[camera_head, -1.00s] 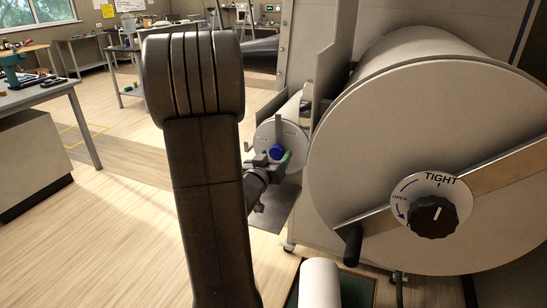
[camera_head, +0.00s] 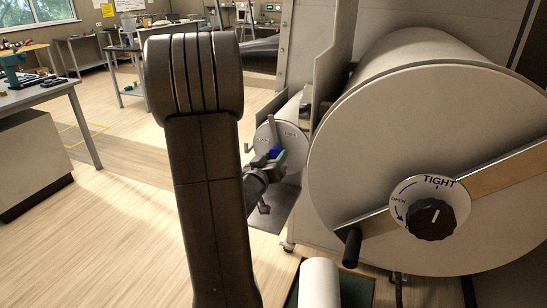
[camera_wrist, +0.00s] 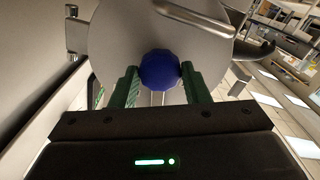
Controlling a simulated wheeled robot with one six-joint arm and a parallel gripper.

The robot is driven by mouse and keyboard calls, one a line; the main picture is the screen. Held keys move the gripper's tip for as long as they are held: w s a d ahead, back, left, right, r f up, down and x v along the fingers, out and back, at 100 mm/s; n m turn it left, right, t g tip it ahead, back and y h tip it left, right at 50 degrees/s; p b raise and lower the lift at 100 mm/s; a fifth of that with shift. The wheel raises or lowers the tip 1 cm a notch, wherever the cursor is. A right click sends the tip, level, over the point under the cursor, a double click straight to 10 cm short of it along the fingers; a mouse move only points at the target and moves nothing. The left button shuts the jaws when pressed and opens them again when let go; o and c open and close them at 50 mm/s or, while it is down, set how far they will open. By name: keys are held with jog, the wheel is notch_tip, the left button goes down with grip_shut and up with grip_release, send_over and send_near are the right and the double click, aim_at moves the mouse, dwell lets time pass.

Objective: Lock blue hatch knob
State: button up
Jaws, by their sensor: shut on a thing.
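The blue knob (camera_wrist: 160,70) sits on the face of a small round grey hatch (camera_wrist: 112,38). In the wrist view it lies between the green fingertips of my gripper (camera_wrist: 160,86), which is shut on it. In the head view the knob (camera_head: 275,153) is partly hidden by my gripper (camera_head: 272,160) in front of the small hatch (camera_head: 292,137). Lettering on that hatch face is too small to read fully.
A large round hatch (camera_head: 390,120) fills the right, with a black knob (camera_head: 433,219) under a TIGHT label and a bar with a black handle (camera_head: 353,246). A white cylinder (camera_head: 319,284) stands at the bottom. Open floor (camera_head: 110,230) lies to the left.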

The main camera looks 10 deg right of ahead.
jog(key=n+p, duration=0.2)
jog(key=n, duration=0.5)
jog(key=shift+r+p, duration=0.1)
jog(key=shift+p, duration=0.25)
jog(key=n+p, duration=0.1)
jog(key=n, duration=0.3)
jog(key=shift+n+p, duration=0.35)
jog(key=shift+n, duration=0.05)
jog(key=shift+n+p, duration=0.6)
jog(key=shift+n, duration=1.2)
jog(key=o, duration=1.4)
jog(key=b+v, duration=0.2)
jog(key=v, duration=1.2)
jog(key=shift+w+d, duration=0.1)
jog(key=shift+w, duration=0.05)
